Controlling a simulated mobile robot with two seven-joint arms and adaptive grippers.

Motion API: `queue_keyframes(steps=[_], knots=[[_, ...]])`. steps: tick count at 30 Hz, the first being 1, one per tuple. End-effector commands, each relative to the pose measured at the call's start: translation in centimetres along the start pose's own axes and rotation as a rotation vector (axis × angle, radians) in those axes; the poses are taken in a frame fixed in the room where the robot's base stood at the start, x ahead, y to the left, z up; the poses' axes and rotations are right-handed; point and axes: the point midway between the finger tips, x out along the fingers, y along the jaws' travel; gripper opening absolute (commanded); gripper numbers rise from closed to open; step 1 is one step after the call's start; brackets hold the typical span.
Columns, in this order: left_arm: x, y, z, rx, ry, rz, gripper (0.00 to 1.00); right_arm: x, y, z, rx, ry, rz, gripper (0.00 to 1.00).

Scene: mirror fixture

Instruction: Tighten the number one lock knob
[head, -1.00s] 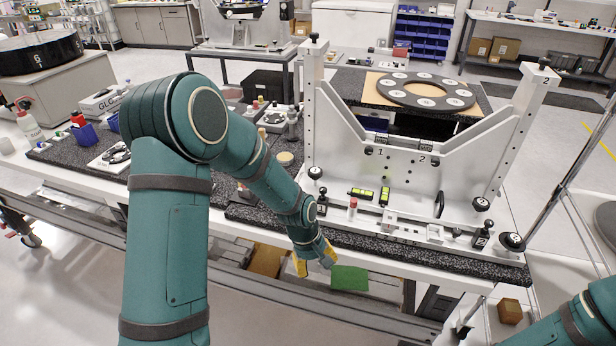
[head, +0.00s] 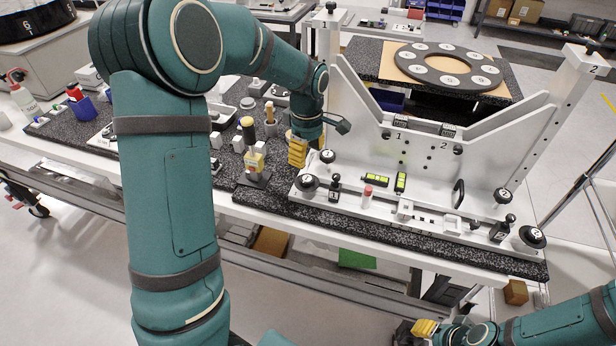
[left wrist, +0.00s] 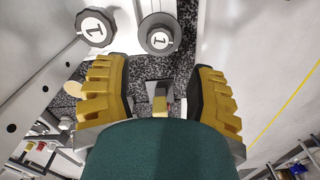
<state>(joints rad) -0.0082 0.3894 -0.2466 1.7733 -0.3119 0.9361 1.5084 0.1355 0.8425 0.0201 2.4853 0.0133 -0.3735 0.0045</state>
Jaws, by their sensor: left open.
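The pale mirror fixture (head: 420,175) stands on a speckled black slab. At its left end, a round knob (head: 327,156) sits on the upright and a larger black knob (head: 308,183) sits on the base. In the left wrist view, one knob marked 1 (left wrist: 96,27) is at top left and another marked 1 (left wrist: 158,38) is at top centre; I cannot tell which is the lock knob. My left gripper (head: 298,152) is just left of the fixture's left end, above the slab. It is open, both knobs beyond its fingers. My right gripper (head: 425,328) is at bottom right, its fingers unclear.
A small black handle (head: 334,189), a red-capped vial (head: 367,195) and yellow-green levels (head: 401,181) stand along the fixture's base. The air in front of the fixture is clear.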

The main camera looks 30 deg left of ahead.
Motion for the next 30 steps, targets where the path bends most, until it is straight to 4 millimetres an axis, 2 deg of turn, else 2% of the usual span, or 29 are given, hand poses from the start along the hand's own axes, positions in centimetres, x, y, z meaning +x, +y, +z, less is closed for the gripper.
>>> queue_keyframes(steps=[1,6,12,18,27,28,30], knots=[[1.3,-0.1,0.0,0.0,-0.001,-0.005,0.56,0.2,0.1,0.0,0.0,0.0,0.0,0.41],[4.6,-0.1,0.0,0.0,-0.001,-0.004,0.56,0.5,0.2,0.1,0.0,0.0,0.001,0.41],[7.5,0.0,0.0,0.002,-0.001,-0.001,0.56,0.8,0.2,0.1,0.0,0.0,0.002,0.41],[8.8,0.0,0.0,0.002,-0.001,0.0,0.56,0.8,0.3,0.1,0.0,0.0,0.002,0.41],[8.9,0.0,0.0,0.001,-0.001,0.001,0.56,0.8,0.2,0.1,-0.001,0.0,0.002,0.41],[8.9,0.0,0.0,0.001,-0.001,0.0,0.52,0.8,0.2,0.1,-0.001,0.0,0.002,0.41],[8.9,0.0,0.0,0.001,-0.001,0.0,0.27,0.8,0.2,0.1,-0.001,0.0,0.002,0.41]])
